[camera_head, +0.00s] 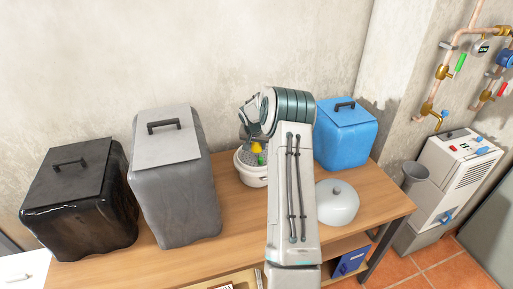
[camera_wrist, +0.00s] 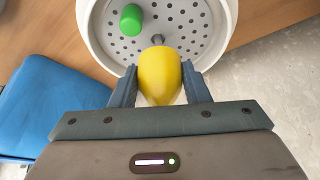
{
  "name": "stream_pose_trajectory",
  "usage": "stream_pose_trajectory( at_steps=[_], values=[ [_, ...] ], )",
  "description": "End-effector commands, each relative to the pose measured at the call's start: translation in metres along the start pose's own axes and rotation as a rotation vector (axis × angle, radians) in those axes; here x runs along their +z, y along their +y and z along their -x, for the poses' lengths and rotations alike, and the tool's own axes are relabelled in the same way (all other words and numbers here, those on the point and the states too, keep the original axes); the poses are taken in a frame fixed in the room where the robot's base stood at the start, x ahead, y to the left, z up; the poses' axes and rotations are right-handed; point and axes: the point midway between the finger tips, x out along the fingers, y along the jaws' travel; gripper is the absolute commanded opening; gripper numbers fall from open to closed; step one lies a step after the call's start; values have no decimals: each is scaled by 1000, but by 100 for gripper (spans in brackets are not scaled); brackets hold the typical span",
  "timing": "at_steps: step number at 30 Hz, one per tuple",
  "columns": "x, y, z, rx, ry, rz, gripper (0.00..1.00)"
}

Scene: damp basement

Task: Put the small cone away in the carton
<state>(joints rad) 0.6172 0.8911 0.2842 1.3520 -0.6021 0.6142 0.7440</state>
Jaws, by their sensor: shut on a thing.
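The small cone (camera_wrist: 160,75) is yellow with a rounded, tapering shape. My gripper (camera_wrist: 158,80) is shut on it, with one finger on each side, in the wrist view. The cone also shows as a small yellow patch (camera_head: 257,147) in the head view, at the pot's rim behind my arm. My gripper holds it over the near part of a white pot (camera_head: 251,179) with a grey perforated insert (camera_wrist: 190,30). I cannot tell whether the cone touches the pot. I cannot make out a carton for certain.
A black bin (camera_head: 80,205) and a grey bin (camera_head: 172,190) stand left on the wooden table (camera_head: 380,205). A blue bin (camera_head: 345,135) and a white lidded dish (camera_head: 337,203) stand right. A tan tray (camera_head: 240,278) is at the front.

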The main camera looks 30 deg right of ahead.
Motion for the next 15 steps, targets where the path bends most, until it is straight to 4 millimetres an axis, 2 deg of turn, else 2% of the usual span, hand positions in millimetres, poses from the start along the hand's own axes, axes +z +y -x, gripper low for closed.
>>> stream_pose_trajectory(
  at_steps=[3, 15],
  values=[
    [-2, 0, 6, 0, 0, 0, 20],
    [0, 2, 8, 0, 0, -1, 20]
  ],
)
